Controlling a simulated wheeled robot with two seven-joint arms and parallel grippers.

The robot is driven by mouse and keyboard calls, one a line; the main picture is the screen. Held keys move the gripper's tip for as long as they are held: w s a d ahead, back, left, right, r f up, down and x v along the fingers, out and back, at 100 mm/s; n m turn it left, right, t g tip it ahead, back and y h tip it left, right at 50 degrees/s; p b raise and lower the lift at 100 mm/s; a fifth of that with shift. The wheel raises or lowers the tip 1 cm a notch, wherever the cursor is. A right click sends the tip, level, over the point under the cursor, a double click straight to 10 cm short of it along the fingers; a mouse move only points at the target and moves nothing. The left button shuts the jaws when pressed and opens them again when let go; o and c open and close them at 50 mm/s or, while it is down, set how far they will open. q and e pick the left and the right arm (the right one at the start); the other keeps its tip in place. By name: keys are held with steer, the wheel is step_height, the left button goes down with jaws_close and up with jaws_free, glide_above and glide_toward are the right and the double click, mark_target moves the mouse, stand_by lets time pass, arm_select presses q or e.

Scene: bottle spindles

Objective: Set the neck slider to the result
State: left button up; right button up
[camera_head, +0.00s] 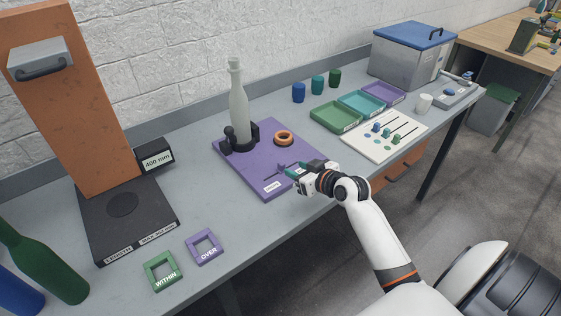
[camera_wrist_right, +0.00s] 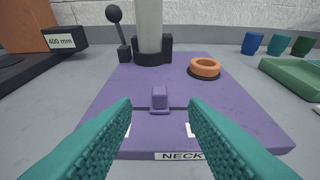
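The purple neck board (camera_head: 235,155) lies on the grey table. Its neck slider, a small purple knob (camera_wrist_right: 159,98), sits near the middle of a dark slot. It also shows in the head view (camera_head: 281,168). My right gripper (camera_head: 304,169) is over the board's front edge with its teal fingers spread. In the right wrist view the knob appears between and just beyond the open fingertips (camera_wrist_right: 160,108). A pale bottle (camera_head: 238,105) stands upright in a black holder at the board's back. An orange ring (camera_head: 284,137) lies on the board. My left gripper is out of view.
The black length stand (camera_head: 165,215), with a 400 mm display (camera_head: 157,158), is at left. WITHIN (camera_head: 150,277) and OVER (camera_head: 196,254) frames lie in front. Trays (camera_head: 335,117) and a white slider board (camera_head: 385,150) are at right. Dark bottles (camera_head: 55,270) lie at lower left.

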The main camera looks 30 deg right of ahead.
mark_target(283, 164)
steer(key=x, duration=0.7)
steer(key=shift+w+f, duration=0.25)
steer(key=shift+w, duration=0.2)
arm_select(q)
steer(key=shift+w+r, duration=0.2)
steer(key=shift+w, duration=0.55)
arm_select(e)
steer(key=shift+w+a+f, duration=0.1)
steer(key=shift+w, duration=0.05)
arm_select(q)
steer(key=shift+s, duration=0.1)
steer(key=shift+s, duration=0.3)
arm_select(e)
jaws_close()
